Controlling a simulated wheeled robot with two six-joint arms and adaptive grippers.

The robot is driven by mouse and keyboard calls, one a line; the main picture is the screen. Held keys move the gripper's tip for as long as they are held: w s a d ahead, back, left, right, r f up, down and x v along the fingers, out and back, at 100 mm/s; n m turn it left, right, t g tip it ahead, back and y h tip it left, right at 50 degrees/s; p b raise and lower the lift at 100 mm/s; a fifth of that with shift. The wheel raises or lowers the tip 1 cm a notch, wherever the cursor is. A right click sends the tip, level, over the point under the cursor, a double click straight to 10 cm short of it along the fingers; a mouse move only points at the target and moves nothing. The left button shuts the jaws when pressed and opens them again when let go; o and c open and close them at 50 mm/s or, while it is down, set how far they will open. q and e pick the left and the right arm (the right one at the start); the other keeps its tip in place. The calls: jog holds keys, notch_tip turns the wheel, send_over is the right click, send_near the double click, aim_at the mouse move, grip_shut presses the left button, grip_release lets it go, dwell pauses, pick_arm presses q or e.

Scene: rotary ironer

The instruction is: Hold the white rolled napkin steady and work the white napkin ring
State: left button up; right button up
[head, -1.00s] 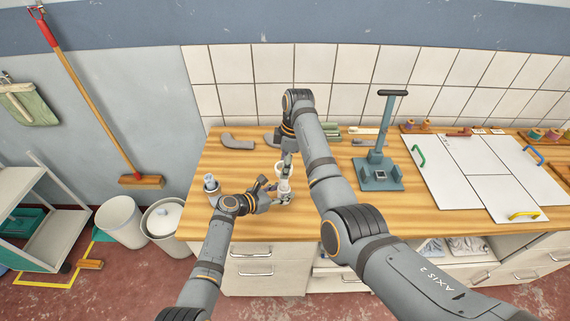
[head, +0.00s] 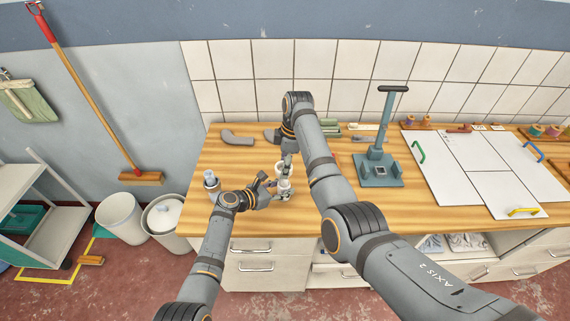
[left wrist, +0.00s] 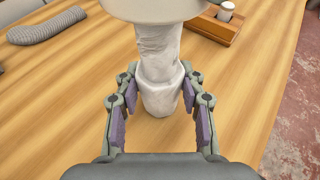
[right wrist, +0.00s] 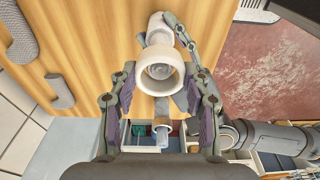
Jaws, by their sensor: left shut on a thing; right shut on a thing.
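The white rolled napkin (left wrist: 160,90) stands upright above the wooden worktop, a wider white band around its lower part. My left gripper (left wrist: 158,92) is shut on it, one finger on each side. The white napkin ring (right wrist: 160,60) is between the fingers of my right gripper (right wrist: 161,88), which is shut on it. In the left wrist view the ring (left wrist: 158,8) covers the napkin's top end. The napkin's end shows inside the ring's opening in the right wrist view; I cannot tell how far the ring is over it. In the head view both grippers meet at the napkin (head: 284,184).
A wooden holder (left wrist: 215,27) with another white roll stands near the left edge of the worktop (head: 240,160). A grey curved piece (head: 237,138) lies behind. A teal press stand (head: 379,170) and white boards (head: 470,165) are to the right. Bins (head: 122,217) stand on the floor at left.

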jog(key=shift+f, duration=0.1)
jog(key=shift+f, duration=1.3)
jog(key=o, duration=1)
jog(key=o, duration=0.5)
jog(key=shift+o, duration=0.2)
notch_tip(320, 180, up, 11)
